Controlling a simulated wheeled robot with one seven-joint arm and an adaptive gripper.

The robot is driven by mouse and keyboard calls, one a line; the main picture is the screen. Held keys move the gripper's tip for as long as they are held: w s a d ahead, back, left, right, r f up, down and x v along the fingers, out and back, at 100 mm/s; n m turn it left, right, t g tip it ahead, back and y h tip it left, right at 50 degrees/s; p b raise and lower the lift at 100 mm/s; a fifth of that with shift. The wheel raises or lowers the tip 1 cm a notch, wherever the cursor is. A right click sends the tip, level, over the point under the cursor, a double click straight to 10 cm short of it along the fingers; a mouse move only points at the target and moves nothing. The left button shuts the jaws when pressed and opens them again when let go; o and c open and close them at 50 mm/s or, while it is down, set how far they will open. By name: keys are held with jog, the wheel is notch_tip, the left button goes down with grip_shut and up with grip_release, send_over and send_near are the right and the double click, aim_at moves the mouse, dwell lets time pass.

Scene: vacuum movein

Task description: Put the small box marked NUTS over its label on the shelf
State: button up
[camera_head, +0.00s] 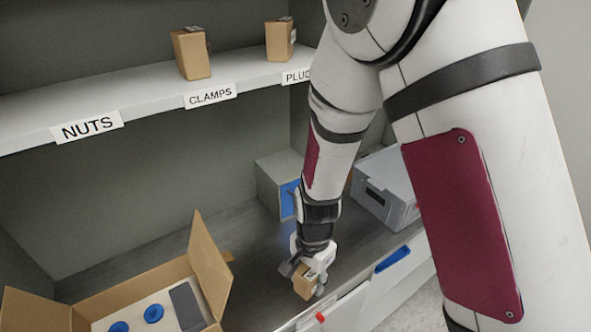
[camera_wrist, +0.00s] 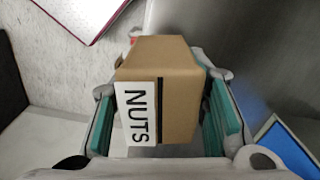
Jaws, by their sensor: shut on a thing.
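The small brown box (camera_wrist: 180,88) with a white NUTS label is between the fingers of my gripper (camera_wrist: 165,110) in the wrist view. The fingers with green pads are shut on its two sides. In the head view, my gripper (camera_head: 312,275) holds the box (camera_head: 305,282) low over the grey work surface, near its front edge. I cannot tell whether the box touches the surface. The NUTS shelf label (camera_head: 87,127) is on the front edge of the white shelf (camera_head: 140,92) at the left. The shelf above that label looks bare.
Brown boxes stand above the CLAMPS label (camera_head: 210,95) and near the partly hidden PLUG label (camera_head: 297,76). An open carton (camera_head: 205,265) with blue round items stands at lower left. A grey and blue box (camera_head: 280,180) and a grey case (camera_head: 385,188) stand behind my gripper.

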jog(key=w+d+r+n, duration=0.2)
jog(key=w+d+n, duration=0.2)
jog(key=w+d, duration=0.4)
jog(key=w+d+r+n, duration=0.3)
jog(key=w+d, duration=0.4)
jog(key=w, duration=0.3)
jog(key=shift+d+r+n, duration=0.3)
jog(key=shift+d+n, duration=0.1)
jog(key=shift+n, duration=0.5)
